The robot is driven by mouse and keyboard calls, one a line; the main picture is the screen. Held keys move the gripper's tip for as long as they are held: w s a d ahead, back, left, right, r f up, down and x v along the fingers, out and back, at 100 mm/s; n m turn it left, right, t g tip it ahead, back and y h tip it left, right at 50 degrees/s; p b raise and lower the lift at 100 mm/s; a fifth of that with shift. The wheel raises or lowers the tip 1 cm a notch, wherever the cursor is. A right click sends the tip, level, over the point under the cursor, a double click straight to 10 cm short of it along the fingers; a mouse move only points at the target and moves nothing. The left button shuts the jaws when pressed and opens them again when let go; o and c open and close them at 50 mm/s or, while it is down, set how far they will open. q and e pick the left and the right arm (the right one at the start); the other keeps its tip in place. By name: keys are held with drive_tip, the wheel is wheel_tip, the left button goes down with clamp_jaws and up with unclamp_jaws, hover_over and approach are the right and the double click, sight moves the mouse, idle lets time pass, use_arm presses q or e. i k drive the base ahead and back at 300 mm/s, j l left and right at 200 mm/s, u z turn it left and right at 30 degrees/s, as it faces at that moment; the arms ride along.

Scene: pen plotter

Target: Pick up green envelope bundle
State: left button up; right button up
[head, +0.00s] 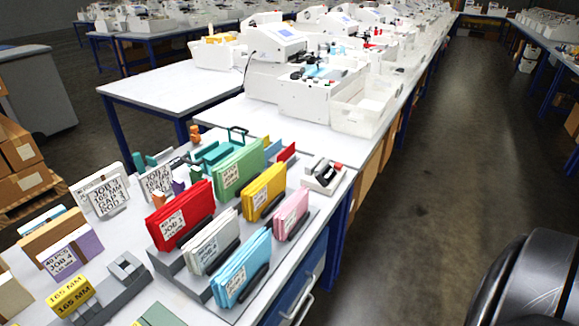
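The green envelope bundle (228,176) stands on edge in the back of a grey stepped rack (191,283) on the near table. It carries a white label on its front. The red bundle (164,213) is to its left and in front, and the yellow bundle (264,190) is to its right and in front. Neither of my grippers shows in the head view, so their state and distance from the bundle cannot be seen.
White (209,248), blue (243,268) and pink (291,214) bundles stand in front. A teal handled tray (238,131) is behind. Job signs (103,194) and a yellow 165 MM block (71,295) are at left. The aisle floor (430,220) at right is clear.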

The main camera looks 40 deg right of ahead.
sight(240, 170)
drive_tip(key=k+l+z, duration=0.1)
drive_tip(key=z, duration=0.75)
drive_tip(key=i+l+u, duration=0.1)
drive_tip(key=u, duration=0.35)
drive_tip(key=l+u, duration=0.4)
drive_tip(key=i+l+u, duration=0.1)
drive_tip(key=u, duration=0.35)
drive_tip(key=l+u, duration=0.45)
drive_tip(key=j, duration=0.1)
